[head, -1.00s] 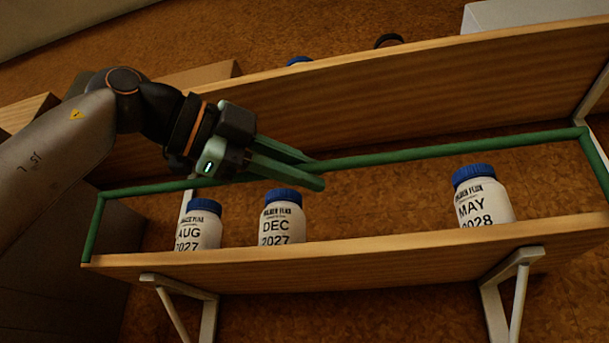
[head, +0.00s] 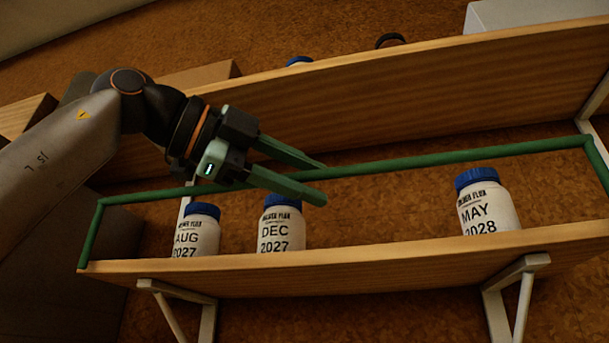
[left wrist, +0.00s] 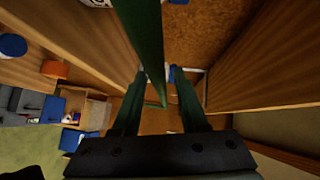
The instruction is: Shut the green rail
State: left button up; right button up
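The green rail (head: 440,157) is a long bar with arms at both ends. Part of the rail is hidden behind the gripper. My right gripper is not in view.
White blue-capped bottles marked AUG 2027 (head: 196,235), DEC 2027 (head: 281,230) and MAY 2028 (head: 486,207) stand on the lower shelf. The upper shelf (head: 400,95) lies close above the rail. The shelf between the DEC and MAY bottles is clear.

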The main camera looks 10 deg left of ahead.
pick_arm(q)
jog(key=shift+a, duration=0.1)
jog(key=v, duration=1.2)
jog(key=shift+s+a+b, duration=0.15)
jog(key=shift+s+b, duration=0.05)
jog(key=shift+b, duration=0.1)
